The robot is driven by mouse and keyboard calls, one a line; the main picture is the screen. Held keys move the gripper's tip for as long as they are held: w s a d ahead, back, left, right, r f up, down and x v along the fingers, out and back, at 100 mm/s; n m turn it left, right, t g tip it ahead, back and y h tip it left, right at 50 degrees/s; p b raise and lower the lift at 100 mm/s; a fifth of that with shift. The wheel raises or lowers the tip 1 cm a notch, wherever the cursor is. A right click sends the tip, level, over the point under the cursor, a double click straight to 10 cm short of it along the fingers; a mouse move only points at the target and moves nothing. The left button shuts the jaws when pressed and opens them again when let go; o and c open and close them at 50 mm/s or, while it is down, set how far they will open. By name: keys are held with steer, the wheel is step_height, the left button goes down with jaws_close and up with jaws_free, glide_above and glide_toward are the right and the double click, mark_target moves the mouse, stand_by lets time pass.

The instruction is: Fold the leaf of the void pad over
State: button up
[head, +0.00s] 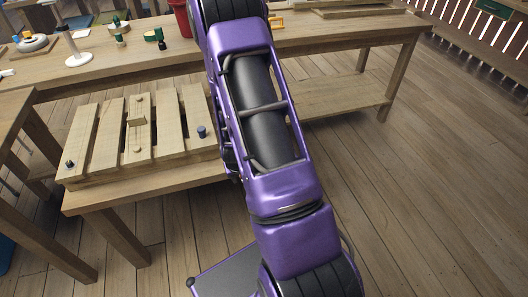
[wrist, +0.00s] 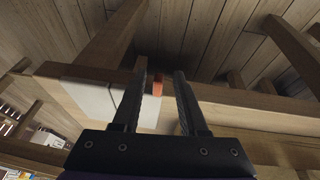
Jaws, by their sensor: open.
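My gripper (wrist: 162,76) shows in the wrist view with its two dark fingers apart and nothing clearly held between them. A small orange piece (wrist: 157,88) shows in the gap, close to the left finger; I cannot tell whether they touch. A flat white panel (wrist: 84,97) lies at the left on a wooden surface, and the left finger covers part of it. I cannot tell for sure whether this panel is the void pad, and no leaf is clearly distinguishable. In the head view my purple arm reaches up the middle, and my gripper is out of sight.
A low slatted wooden table (head: 112,190) with small pegs stands left of my arm in the head view. Behind it runs a long workbench (head: 330,30) with a red container (head: 183,18), a white stand (head: 75,50) and a grey ring (head: 34,43). Floor at right is clear.

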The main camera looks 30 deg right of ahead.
steer(key=shift+f, duration=0.2)
steer(key=shift+r, duration=0.1)
steer(key=shift+c, duration=0.3)
stand_by(0.4)
jaws_close()
steer(key=shift+d+r+y, duration=0.15)
steer(key=shift+r+y, duration=0.15)
steer(key=shift+y, duration=0.1)
steer(key=shift+r+y, duration=0.25)
steer(key=shift+y, duration=0.15)
steer(key=shift+o, duration=0.5)
jaws_free()
